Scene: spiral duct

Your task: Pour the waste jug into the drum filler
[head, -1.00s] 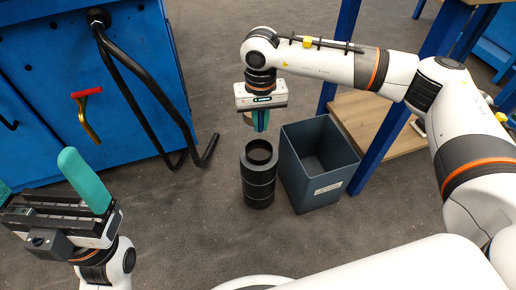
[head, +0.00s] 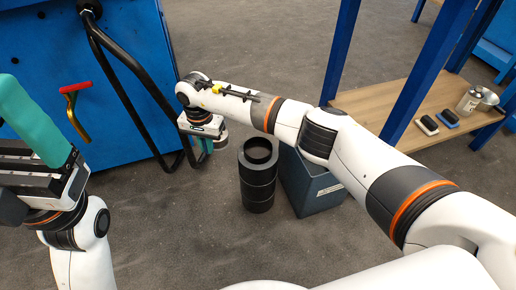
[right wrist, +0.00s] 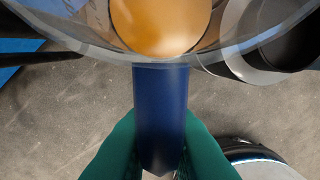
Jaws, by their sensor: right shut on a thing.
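My right gripper (head: 206,146) is shut on the blue handle (right wrist: 160,110) of the waste jug (right wrist: 95,28). In the right wrist view the jug is clear-walled, with amber liquid inside, and the green fingers press both sides of the handle. In the head view only a small grey part of the jug (head: 221,141) shows past the gripper, left of the drum filler. The drum filler (head: 257,190) is a black upright cylinder with an open top; its rim also shows in the right wrist view (right wrist: 262,40). My left gripper (head: 38,160) is empty, one green finger raised; its fingers look apart.
A dark grey bin (head: 312,190) stands right of the drum filler, partly behind my right arm. A wooden shelf (head: 385,110) with small items is at the right. The front floor is clear.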

